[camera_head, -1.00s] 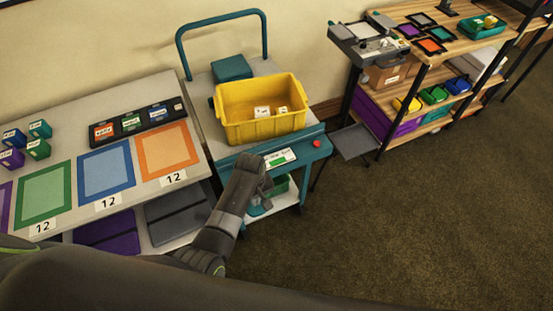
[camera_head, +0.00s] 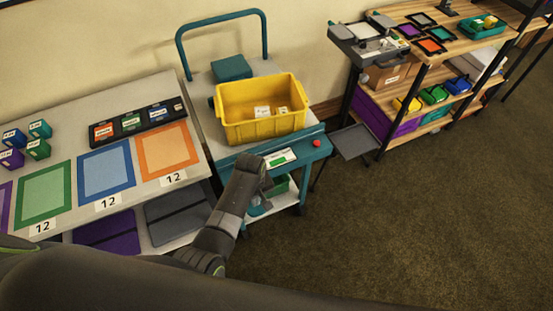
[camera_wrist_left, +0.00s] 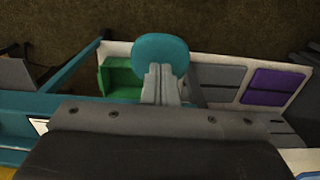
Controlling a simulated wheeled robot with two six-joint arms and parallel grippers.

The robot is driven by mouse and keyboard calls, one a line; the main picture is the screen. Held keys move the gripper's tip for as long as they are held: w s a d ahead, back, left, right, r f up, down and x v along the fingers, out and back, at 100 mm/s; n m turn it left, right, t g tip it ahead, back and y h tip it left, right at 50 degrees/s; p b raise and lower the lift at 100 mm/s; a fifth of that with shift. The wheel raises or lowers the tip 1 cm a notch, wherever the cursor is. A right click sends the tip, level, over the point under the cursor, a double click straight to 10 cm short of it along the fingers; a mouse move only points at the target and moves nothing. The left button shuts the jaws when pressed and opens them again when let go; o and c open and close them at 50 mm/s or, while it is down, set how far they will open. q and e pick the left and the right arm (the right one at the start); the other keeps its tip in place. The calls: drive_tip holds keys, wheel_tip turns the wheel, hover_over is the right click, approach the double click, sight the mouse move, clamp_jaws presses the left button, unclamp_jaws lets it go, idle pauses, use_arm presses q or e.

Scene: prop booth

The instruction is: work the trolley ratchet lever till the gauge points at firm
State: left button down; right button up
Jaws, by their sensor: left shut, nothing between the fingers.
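The trolley (camera_head: 228,155) has a pale top, a teal frame and a teal front rail. A white gauge plate with a green patch (camera_head: 280,158) sits on the rail; its pointer and words are too small to read. My left gripper (camera_head: 266,196) is in front of the rail, pointing down, and partly hides the trolley's front. In the left wrist view its closed fingers (camera_wrist_left: 161,84) meet or overlap a rounded teal pad (camera_wrist_left: 160,53), possibly the lever's end; whether they touch I cannot tell. My right gripper is not in view.
A yellow crate (camera_head: 262,133) with small white-labelled items stands on the trolley. A red knob (camera_head: 316,143) is at the rail's right end. A table with coloured mats (camera_head: 106,172) is close on the left. Shelving (camera_head: 425,70) stands to the right. The carpet (camera_head: 400,220) at front right is clear.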

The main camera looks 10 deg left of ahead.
sight(257, 208)
use_arm(q)
drive_tip(key=shift+f+b, duration=2.05)
drive_tip(key=shift+f, duration=0.95)
wheel_tip(257, 208, up, 10)
drive_tip(key=p, duration=1)
drive_tip(key=shift+f, duration=0.2)
drive_tip(key=shift+f, duration=0.1)
